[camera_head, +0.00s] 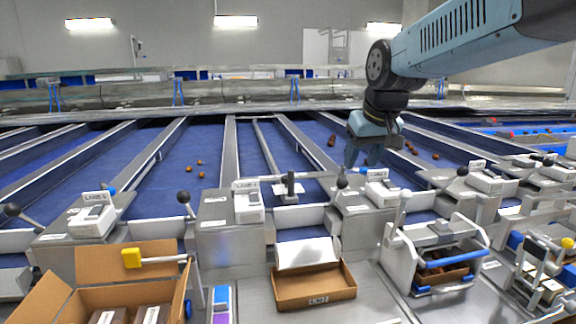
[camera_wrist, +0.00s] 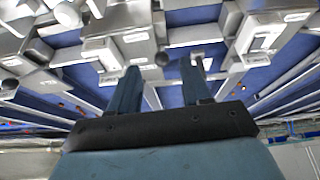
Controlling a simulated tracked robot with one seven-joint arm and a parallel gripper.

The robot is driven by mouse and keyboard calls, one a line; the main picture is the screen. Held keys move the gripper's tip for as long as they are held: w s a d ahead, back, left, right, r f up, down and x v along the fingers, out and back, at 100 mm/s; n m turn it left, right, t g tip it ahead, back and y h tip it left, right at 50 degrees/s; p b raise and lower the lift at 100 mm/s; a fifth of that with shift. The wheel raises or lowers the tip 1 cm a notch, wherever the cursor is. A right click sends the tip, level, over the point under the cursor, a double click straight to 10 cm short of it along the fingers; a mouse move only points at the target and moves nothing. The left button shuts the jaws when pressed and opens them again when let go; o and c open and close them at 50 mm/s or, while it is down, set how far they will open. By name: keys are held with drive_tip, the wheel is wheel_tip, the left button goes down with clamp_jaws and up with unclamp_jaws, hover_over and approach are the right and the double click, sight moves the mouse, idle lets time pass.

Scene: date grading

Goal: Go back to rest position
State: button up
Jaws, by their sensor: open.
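My gripper (camera_head: 364,154) hangs from the blue-grey arm at the right of centre in the head view, above the blue lanes behind the label boxes. In the wrist view its two fingers (camera_wrist: 158,84) stand apart with nothing between them. The gripper is open and empty. It appears clear of the lane surface and of the metal housings in front of it, though the exact height is hard to tell.
Blue lanes (camera_head: 160,170) hold scattered dates (camera_head: 199,170). In front stand grey housings with knobbed levers, an open brown carton (camera_head: 315,303), a larger carton (camera_head: 130,262) at left, and a white-framed device (camera_head: 436,248) at right. Space above the lanes is open.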

drive_tip(key=s+d+f+m, duration=0.1)
drive_tip(key=s+d+f, duration=0.1)
drive_tip(key=s, duration=0.7)
drive_tip(key=s+d+f+m+h, duration=0.1)
drive_tip(key=s+d+f, duration=0.2)
drive_tip(key=s+d, duration=0.2)
drive_tip(key=s, duration=0.3)
drive_tip(key=shift+s+d+f+m+t, duration=0.2)
drive_tip(key=shift+s+f+m+t, duration=0.05)
drive_tip(key=shift+s+m+t, duration=0.15)
drive_tip(key=shift+o, duration=0.2)
idle(0.4)
